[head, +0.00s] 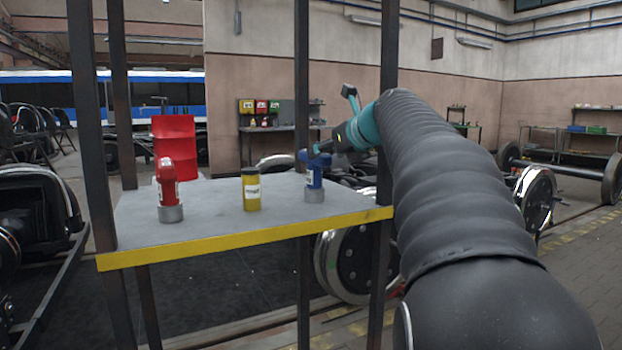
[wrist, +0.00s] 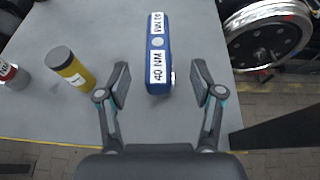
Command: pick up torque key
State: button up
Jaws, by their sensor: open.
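A blue torque key (head: 314,180) stands on a grey shelf, on a grey round base, at the right end of the shelf. In the wrist view the blue key (wrist: 158,55) carries white labels, one reading 40 NM, and lies between and just beyond my open fingers. My gripper (wrist: 160,88) is open and empty, with a finger on each side of the key's near end. In the head view my arm reaches in from the right, with the gripper end near the key. A red torque key (head: 167,185) stands on the shelf at the left.
A yellow cylinder (head: 251,192) with a black cap stands mid-shelf, left of the blue key. The grey shelf (head: 215,221) has a yellow front edge and dark upright posts (head: 302,100) around it. Metal wheels (head: 352,262) stand beyond it.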

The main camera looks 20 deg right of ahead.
aim_at(314, 177)
jog(key=shift+x, duration=3.15)
jog(key=shift+a+r, duration=0.15)
grip_shut()
